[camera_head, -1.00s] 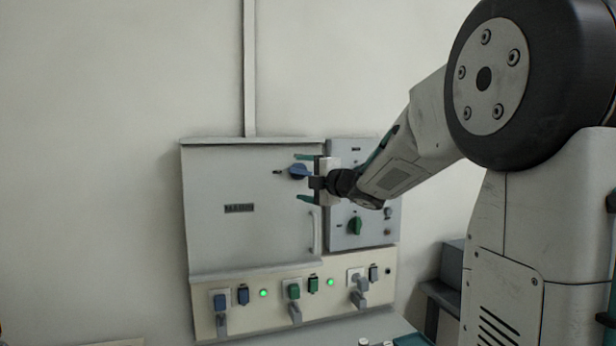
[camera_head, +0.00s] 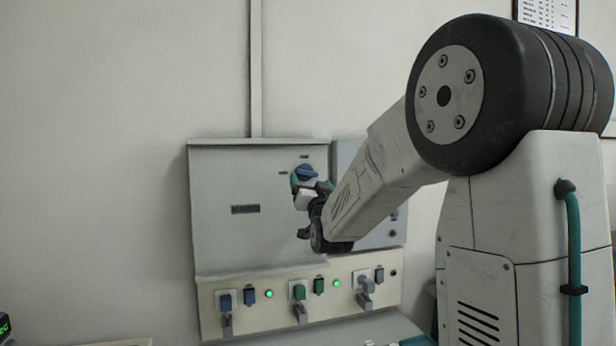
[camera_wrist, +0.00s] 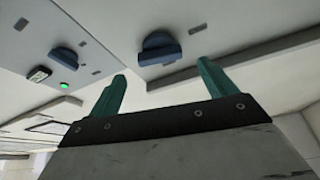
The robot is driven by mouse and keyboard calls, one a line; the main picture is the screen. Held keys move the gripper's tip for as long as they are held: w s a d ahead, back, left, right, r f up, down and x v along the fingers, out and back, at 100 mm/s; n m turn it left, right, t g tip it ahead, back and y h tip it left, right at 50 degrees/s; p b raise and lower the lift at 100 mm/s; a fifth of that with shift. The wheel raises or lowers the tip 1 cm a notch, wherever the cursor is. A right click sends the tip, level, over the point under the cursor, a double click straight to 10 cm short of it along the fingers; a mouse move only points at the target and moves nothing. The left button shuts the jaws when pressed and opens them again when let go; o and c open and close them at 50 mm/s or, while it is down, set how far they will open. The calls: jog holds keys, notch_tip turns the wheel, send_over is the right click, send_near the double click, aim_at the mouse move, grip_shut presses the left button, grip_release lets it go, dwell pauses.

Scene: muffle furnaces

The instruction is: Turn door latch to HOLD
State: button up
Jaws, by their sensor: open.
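The blue door latch knob (camera_head: 306,171) is on the upper right of the grey furnace door (camera_head: 225,235), between small dark labels. A blue knob (camera_wrist: 158,48) also shows in the wrist view, just beyond the fingertips; it appears to be the same latch. My gripper (camera_head: 310,184) is close to the latch, just below it in the head view. In the wrist view my gripper (camera_wrist: 162,78) has its two teal fingers spread apart with nothing between them. Contact between fingers and knob cannot be made out. My arm hides the door's right edge.
A lower panel (camera_head: 250,318) carries blue and green switches, levers and two lit green lamps. A grey side panel (camera_head: 375,238) stands right of the door, partly behind my arm. A second blue knob (camera_wrist: 66,56) and a green lamp (camera_wrist: 64,86) show in the wrist view.

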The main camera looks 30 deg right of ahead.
aim_at(308, 174)
jog(key=x, duration=0.5)
jog(key=shift+w, duration=0.15)
jog(key=c, duration=1)
jog(key=shift+d+n+t+y, duration=0.15)
jog(key=shift+n+y, duration=0.3)
jog(key=shift+n, duration=0.6)
jog(key=shift+a+n+t+y, duration=0.1)
jog(key=shift+n+t+y, duration=0.25)
jog(key=shift+n, duration=0.7)
jog(key=o, duration=1)
